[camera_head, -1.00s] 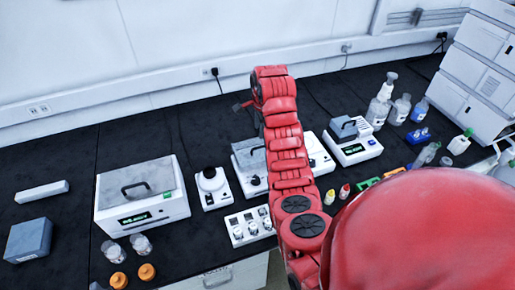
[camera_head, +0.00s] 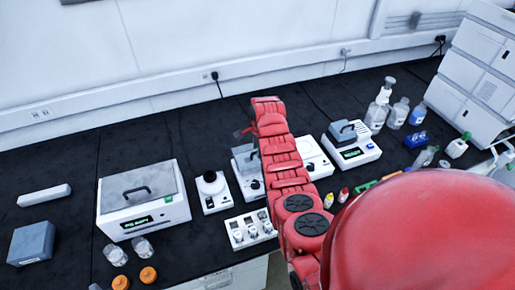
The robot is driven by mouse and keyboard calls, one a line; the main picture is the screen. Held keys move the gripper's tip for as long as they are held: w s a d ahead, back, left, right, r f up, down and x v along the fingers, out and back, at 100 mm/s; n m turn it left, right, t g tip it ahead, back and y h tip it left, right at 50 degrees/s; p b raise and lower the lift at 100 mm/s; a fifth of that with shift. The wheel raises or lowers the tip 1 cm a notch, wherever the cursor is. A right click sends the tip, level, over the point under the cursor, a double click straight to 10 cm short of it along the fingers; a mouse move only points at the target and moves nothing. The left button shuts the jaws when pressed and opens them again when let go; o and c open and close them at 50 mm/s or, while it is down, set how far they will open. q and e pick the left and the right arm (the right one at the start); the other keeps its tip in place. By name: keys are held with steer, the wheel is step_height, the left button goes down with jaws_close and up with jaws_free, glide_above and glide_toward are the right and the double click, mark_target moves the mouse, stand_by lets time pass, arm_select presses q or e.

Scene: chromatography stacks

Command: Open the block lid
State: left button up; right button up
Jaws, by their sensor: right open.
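A small white block unit (camera_head: 357,152) with a lit display stands right of centre in the head view. Its grey block lid (camera_head: 342,131) has a dark handle on top and looks closed. My right arm rises through the middle of the view, its far end left of this unit. My left gripper is not in view.
A larger white unit (camera_head: 150,222) with a grey handled lid stands at left. A similar grey-topped device (camera_head: 243,158) is partly behind my arm. Bottles (camera_head: 379,108) stand at back right. Small vials (camera_head: 329,200) are near the arm. The black bench is clear at back left.

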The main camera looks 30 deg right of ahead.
steer(key=shift+c, duration=0.2)
jaws_close()
stand_by(1.1)
